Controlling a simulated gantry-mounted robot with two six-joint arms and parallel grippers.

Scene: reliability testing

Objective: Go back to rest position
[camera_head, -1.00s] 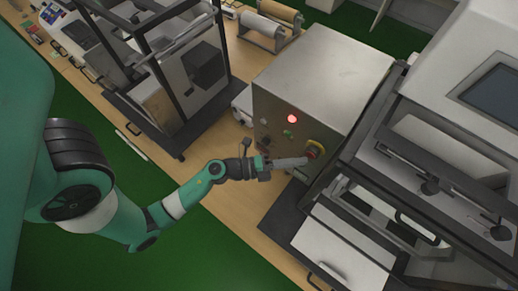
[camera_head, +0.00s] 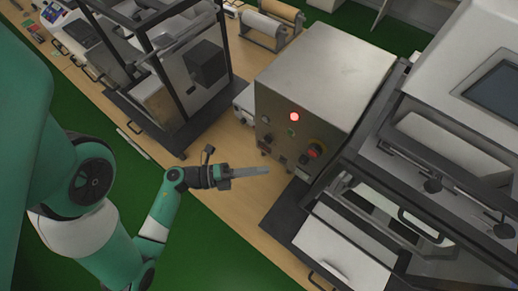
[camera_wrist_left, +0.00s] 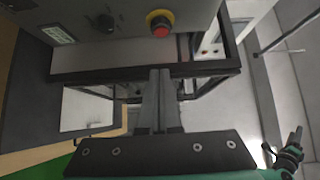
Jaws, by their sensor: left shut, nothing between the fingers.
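My left gripper (camera_head: 252,171) is shut and empty, held out over the wooden table (camera_head: 222,205) in front of a metal control box (camera_head: 320,75). A gap shows between its fingertips and the box. The box has a lit red lamp (camera_head: 294,117) and a red button with a yellow surround (camera_head: 315,150) on its front. In the left wrist view the closed fingers (camera_wrist_left: 159,85) point toward the machine frame, with the red and yellow button (camera_wrist_left: 160,24) beyond them. My right gripper is not in view.
A black-framed machine (camera_head: 165,75) stands to the left of the box. A larger machine with a screen (camera_head: 495,90) stands at the right. Rolls (camera_head: 270,27) lie at the back. Green floor (camera_head: 190,240) is open in front of the table.

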